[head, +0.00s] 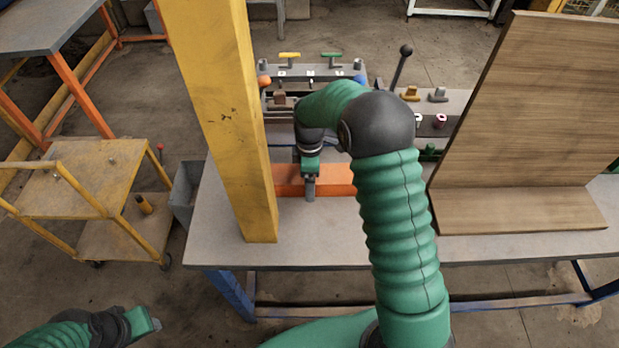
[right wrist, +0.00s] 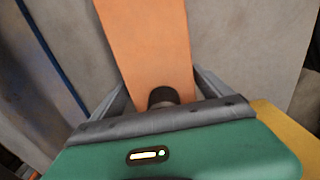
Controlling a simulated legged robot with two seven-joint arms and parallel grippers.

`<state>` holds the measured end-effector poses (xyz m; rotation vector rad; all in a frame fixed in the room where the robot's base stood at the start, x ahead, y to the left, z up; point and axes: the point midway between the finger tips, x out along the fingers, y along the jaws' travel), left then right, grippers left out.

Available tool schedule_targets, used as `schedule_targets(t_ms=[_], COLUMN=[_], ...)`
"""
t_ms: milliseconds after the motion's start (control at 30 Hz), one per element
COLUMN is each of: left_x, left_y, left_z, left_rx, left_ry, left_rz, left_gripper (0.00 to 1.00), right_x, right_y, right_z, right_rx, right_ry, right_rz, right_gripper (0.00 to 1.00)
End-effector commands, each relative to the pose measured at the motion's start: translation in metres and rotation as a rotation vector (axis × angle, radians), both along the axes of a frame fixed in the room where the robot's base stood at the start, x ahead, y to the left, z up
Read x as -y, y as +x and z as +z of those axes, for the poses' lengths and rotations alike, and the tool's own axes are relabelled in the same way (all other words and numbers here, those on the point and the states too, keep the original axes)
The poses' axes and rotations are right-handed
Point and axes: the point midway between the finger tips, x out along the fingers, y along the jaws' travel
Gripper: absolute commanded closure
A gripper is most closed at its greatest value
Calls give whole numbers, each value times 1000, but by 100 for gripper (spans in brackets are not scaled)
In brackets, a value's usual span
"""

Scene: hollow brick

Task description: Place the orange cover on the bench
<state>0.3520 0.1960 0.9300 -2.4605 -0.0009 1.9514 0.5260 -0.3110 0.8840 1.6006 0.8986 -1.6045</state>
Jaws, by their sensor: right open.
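The orange cover (head: 338,181) lies on the grey bench (head: 330,235), between the yellow post and my right arm. It also shows in the right wrist view (right wrist: 146,45) as a long flat orange strip. My right gripper (head: 310,186) is at the cover, pointing down. In the right wrist view its two fingers (right wrist: 158,92) are apart, one on each side of the cover, with a dark round knob between them. Whether the fingers touch the cover is unclear. My left gripper (head: 150,321) is low at the left, away from the bench; its jaw gap cannot be made out.
A thick yellow post (head: 225,110) stands on the bench just left of the cover. A wooden panel (head: 525,120) with a flat foot stands at the right. Fixtures with levers and knobs (head: 310,72) fill the back. A yellow cart (head: 85,185) stands at the left.

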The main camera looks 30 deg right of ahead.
Motion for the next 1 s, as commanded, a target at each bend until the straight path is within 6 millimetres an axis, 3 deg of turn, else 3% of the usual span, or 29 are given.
schedule_targets(t_ms=[400, 533, 633, 733, 1000], left_x=[0, 0, 0, 0, 0], left_y=[0, 0, 0, 0, 0], left_z=[6, 7, 7, 7, 7], left_rx=[0, 0, 0, 0, 0], left_ry=[0, 0, 0, 0, 0], left_rz=[0, 0, 0, 0, 0], left_gripper=[64, 64, 64, 64, 64], right_x=[1, 0, -7, -30, -96], right_y=[2, 2, -3, -24, -127], right_z=[99, 115, 118, 109, 70], right_rx=[8, 5, 11, 43, 177], right_ry=[-1, 0, -2, -6, 59], right_rz=[1, 0, -34, -180, -772], right_gripper=[11, 11, 11, 11, 11])
